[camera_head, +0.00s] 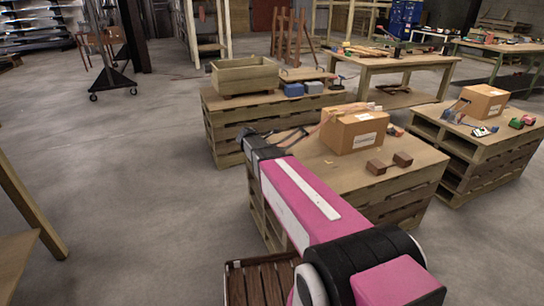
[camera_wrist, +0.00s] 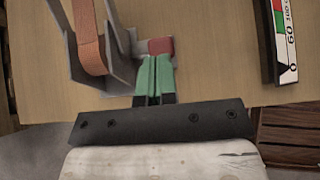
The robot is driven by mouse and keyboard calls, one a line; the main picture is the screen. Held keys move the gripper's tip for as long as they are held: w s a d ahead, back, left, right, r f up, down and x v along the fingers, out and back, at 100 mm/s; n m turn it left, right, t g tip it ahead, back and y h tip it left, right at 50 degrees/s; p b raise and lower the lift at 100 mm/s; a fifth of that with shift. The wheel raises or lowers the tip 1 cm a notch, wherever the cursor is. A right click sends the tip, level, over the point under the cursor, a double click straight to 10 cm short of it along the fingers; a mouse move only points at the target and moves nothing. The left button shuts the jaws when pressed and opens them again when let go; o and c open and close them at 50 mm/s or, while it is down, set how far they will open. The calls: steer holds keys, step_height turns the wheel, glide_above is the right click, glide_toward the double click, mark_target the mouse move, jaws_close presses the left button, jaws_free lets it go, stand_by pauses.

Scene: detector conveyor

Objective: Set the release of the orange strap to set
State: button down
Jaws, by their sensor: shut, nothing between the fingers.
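The orange strap (camera_wrist: 90,40) runs down into a grey metal buckle (camera_wrist: 62,45) at the upper left of the wrist view. A small red block (camera_wrist: 160,46), apparently part of the buckle's release, sits at the end of a grey arm. My gripper (camera_wrist: 155,76) is shut and empty, with its green fingertips just below the red block; I cannot tell whether they touch it. In the head view my gripper (camera_head: 288,140) is left of the strapped cardboard box (camera_head: 354,134), over the pallet-stack table. The release is too small to read there.
A gauge strip with numbers (camera_wrist: 285,40) lies at the right of the wrist view. A wooden crate (camera_head: 245,76) stands on the table behind, and another box (camera_head: 482,102) on the right table.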

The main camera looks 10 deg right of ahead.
steer(key=y, duration=0.1)
steer(key=d+y, duration=0.1)
steer(key=d+r, duration=0.1)
steer(key=shift+w+d+g+y, duration=0.15)
steer(key=shift+w+g+y, duration=0.15)
steer(key=shift+y, duration=0.1)
steer(key=shift+w+d+y, duration=0.15)
steer(key=shift+d+y, duration=0.8)
steer(key=shift+y, duration=0.25)
steer(key=shift+a, duration=0.1)
steer(key=shift+r, duration=0.15)
steer(key=shift+r, duration=0.7)
